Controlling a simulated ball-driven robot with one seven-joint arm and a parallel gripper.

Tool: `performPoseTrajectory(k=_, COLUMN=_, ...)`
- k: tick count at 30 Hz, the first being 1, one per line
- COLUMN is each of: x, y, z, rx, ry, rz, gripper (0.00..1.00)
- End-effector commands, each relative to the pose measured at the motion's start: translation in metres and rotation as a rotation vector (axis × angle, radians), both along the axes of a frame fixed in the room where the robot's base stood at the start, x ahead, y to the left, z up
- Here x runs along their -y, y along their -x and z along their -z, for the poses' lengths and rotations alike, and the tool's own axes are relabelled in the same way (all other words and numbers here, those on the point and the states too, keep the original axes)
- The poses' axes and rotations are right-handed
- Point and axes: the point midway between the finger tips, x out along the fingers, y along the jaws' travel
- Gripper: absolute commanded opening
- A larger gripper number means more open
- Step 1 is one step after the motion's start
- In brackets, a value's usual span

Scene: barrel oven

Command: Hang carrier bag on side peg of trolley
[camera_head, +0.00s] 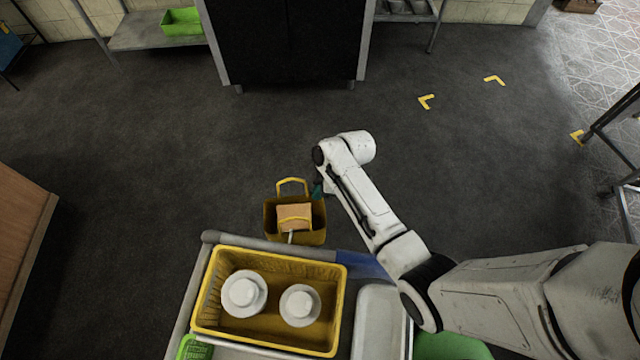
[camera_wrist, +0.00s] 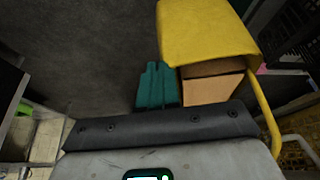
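The carrier bag (camera_head: 311,237) is yellow, open at the top, at the trolley's far end in the head view, with a cardboard box (camera_head: 294,212) inside. One handle (camera_head: 292,181) stands up at its far side; the other lies over the near side by a short pale peg (camera_head: 291,238). Whether that handle is around the peg I cannot tell. My gripper (camera_head: 318,189) is at the bag's right upper edge. In the wrist view its teal fingers (camera_wrist: 157,86) appear close together beside the bag (camera_wrist: 205,35) and box (camera_wrist: 210,89). No handle shows between them; any grip is unclear.
The trolley (camera_head: 192,292) carries a yellow crate (camera_head: 340,312) with two white stacks of dishes. A green basket (camera_head: 196,348) is at its lower left. A wooden counter (camera_head: 22,230) stands at left, a dark cabinet (camera_head: 287,45) at the back. Floor beyond the bag is clear.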

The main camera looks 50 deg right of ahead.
Motion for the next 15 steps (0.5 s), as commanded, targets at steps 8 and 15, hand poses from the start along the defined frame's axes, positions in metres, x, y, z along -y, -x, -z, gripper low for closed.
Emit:
performPoseTrajectory(k=8, x=-0.013, y=0.008, z=0.000, rx=0.000, ry=0.000, rz=0.000, gripper=0.00)
performPoseTrajectory(k=15, x=-0.024, y=0.016, z=0.001, rx=-0.001, ry=-0.001, rz=0.000, gripper=0.00)
